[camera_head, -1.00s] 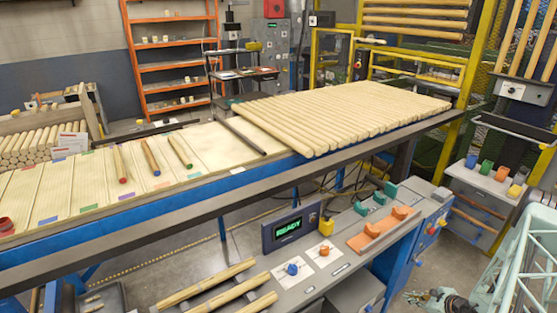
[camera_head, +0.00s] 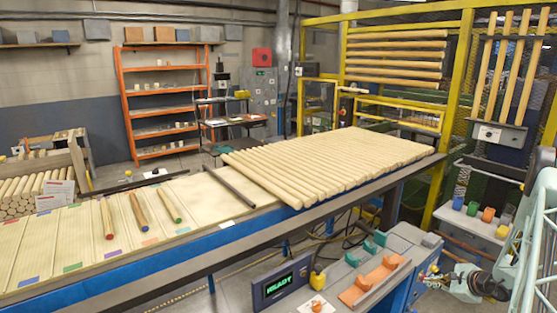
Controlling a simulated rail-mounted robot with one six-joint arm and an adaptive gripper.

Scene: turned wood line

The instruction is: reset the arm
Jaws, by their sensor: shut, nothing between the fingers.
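My gripper (camera_head: 436,280) shows at the lower right, at the end of my pale lattice arm (camera_head: 535,235). It is small in the picture, with its dark wrist to the right and its fingers pointing left. It is shut and holds nothing. It appears beside the right end of the grey bench, in front of the small grey cabinet. I cannot tell its exact height, and part of the arm is cut off by the right edge.
A blue-edged table (camera_head: 190,252) runs across the middle, bearing many pale rods (camera_head: 335,165) and several colour-ended rods. Below are a READY display (camera_head: 286,283) and an orange cradle (camera_head: 376,281). Coloured cups (camera_head: 488,214) stand on a cabinet at right. Yellow frames stand behind.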

